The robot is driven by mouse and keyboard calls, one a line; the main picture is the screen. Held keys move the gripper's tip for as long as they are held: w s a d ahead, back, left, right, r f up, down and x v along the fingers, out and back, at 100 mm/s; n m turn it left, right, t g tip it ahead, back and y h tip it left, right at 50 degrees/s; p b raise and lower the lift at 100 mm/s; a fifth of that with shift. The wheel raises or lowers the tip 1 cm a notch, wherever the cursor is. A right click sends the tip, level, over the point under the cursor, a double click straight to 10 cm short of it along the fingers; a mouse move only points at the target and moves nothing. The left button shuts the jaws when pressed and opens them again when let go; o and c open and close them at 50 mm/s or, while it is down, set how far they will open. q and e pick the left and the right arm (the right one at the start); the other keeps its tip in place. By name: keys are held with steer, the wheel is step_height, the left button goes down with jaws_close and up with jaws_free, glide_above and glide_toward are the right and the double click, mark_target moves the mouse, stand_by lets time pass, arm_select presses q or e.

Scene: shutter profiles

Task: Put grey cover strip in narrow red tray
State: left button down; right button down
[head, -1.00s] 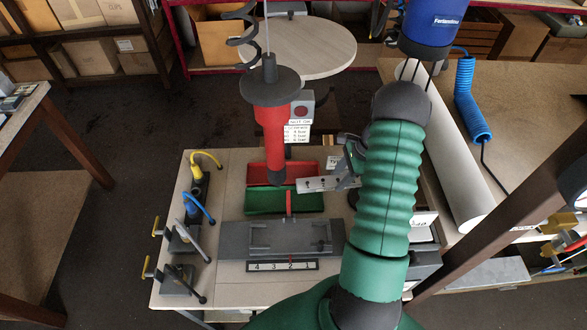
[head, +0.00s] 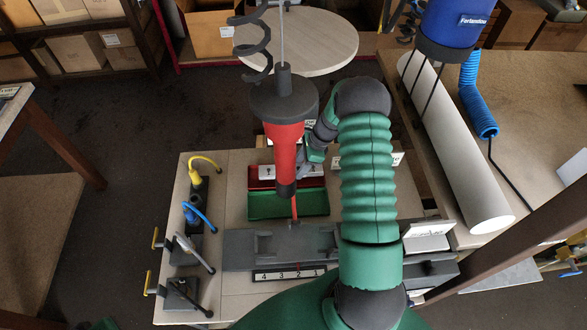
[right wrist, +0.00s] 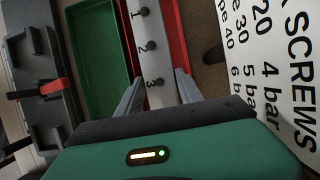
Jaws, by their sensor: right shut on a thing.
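My right gripper (head: 302,168) is shut on the grey cover strip (right wrist: 153,50). In the right wrist view the strip runs away between the two fingers (right wrist: 157,88), with dark knobs and the numbers 1, 2, 3 on it. The narrow red tray (right wrist: 172,35) lies under the strip, with red showing mostly to its right. In the head view the strip's end (head: 268,171) shows over the red tray (head: 260,183), partly behind the hanging screwdriver. I cannot tell whether the strip touches the tray floor. My left gripper is not in view.
A green tray (head: 270,207) lies directly in front of the red one. A red hanging screwdriver (head: 284,148) stands in front of both trays. A grey fixture (head: 240,244) and a number strip (head: 266,274) are nearer. Several clamps (head: 190,245) line the left edge.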

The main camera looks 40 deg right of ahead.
mark_target(298, 167)
steer(key=shift+w+a, duration=0.1)
steer(key=shift+w, duration=0.5)
steer(key=shift+p+x, duration=0.45)
steer(key=shift+x, duration=1.3)
steer(key=shift+s+f, duration=0.25)
steer(key=c, duration=1.1)
jaws_free()
steer(key=shift+d, duration=0.2)
steer(key=shift+o, duration=0.2)
steer(key=shift+a, duration=0.1)
steer(key=b+v, duration=0.1)
steer(key=v, duration=1.1)
steer(key=shift+s+r, duration=0.1)
steer(key=shift+r, duration=0.1)
steer(key=shift+f, duration=0.1)
